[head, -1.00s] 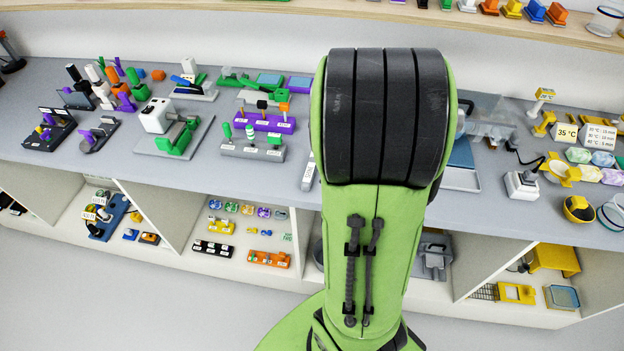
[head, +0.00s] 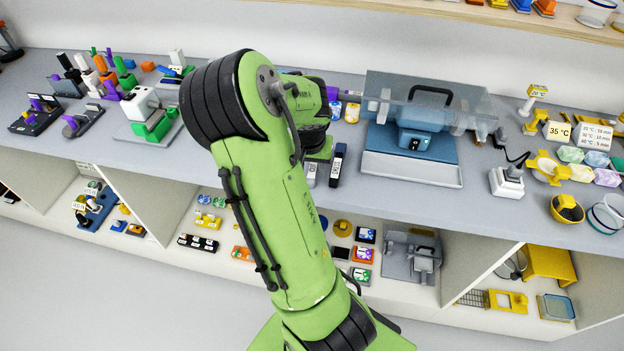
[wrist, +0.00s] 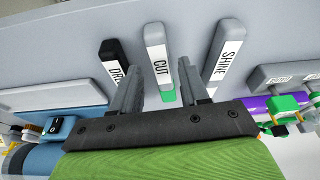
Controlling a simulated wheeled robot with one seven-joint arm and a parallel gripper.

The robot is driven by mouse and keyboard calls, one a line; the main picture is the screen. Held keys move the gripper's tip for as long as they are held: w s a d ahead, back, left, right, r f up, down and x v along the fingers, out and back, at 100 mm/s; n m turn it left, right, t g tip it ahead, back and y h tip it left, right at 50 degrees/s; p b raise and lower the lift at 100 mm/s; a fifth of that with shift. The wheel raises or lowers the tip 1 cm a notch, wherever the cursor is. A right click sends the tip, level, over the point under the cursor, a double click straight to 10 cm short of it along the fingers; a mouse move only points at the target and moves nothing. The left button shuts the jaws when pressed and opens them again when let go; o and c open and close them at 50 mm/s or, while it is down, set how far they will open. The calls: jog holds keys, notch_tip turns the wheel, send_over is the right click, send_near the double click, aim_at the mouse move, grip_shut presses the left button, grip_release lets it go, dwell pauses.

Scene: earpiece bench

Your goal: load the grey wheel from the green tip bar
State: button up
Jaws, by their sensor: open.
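My gripper (wrist: 157,68) is open in the wrist view, with two grey fingers close to a bar labelled CUT (wrist: 158,55). A dark-capped bar (wrist: 112,65) lies to its left and a bar labelled SHINE (wrist: 225,55) to its right. I see nothing held between the fingers. A small green patch (wrist: 169,97) shows below the CUT bar, partly hidden by the gripper. I cannot identify the grey wheel or the green tip bar in either view. In the head view my arm hides the gripper and part of the bench.
A blue machine (head: 414,140) stands under a clear cover (head: 440,98) right of my arm. A white block with green parts (head: 140,103) is to the left. In the wrist view a grey holder (wrist: 272,75) is at right. Shelves with small parts run below the bench.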

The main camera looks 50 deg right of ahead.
jog(key=shift+b+x, duration=0.9)
jog(key=shift+x, duration=0.55)
jog(key=shift+r, duration=0.1)
jog(key=shift+c, duration=0.4)
grip_shut()
notch_tip(320, 180, up, 7)
jog(key=p, duration=0.5)
jog(key=shift+f, duration=0.45)
